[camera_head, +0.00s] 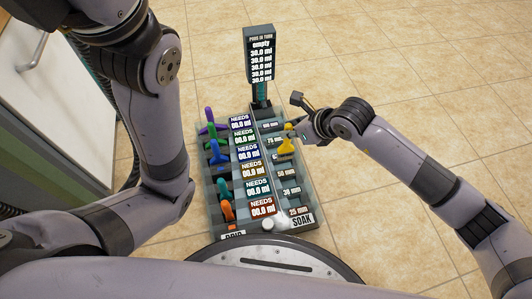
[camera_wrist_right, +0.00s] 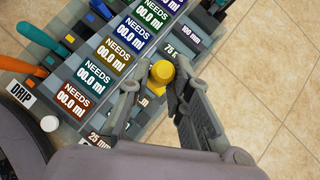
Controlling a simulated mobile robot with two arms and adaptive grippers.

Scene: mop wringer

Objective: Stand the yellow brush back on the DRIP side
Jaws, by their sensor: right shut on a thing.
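In the right wrist view the yellow top (camera_wrist_right: 161,73) shows between the fingers (camera_wrist_right: 155,90). I cannot tell whether the brush still rests in its slot or is slightly raised. The DRIP side is the left column, marked by a DRIP label (camera_wrist_right: 20,93). Purple, green, blue, teal and orange brushes stand along it. My left gripper is out of view; only its arm shows.
A dark sign post (camera_head: 262,60) stands at the rack's far end. A column of NEEDS labels (camera_head: 250,153) divides the two sides. A small white round piece (camera_head: 268,224) sits at the near end. A white cabinet (camera_head: 50,95) is at the left. Tiled floor is clear at the right.

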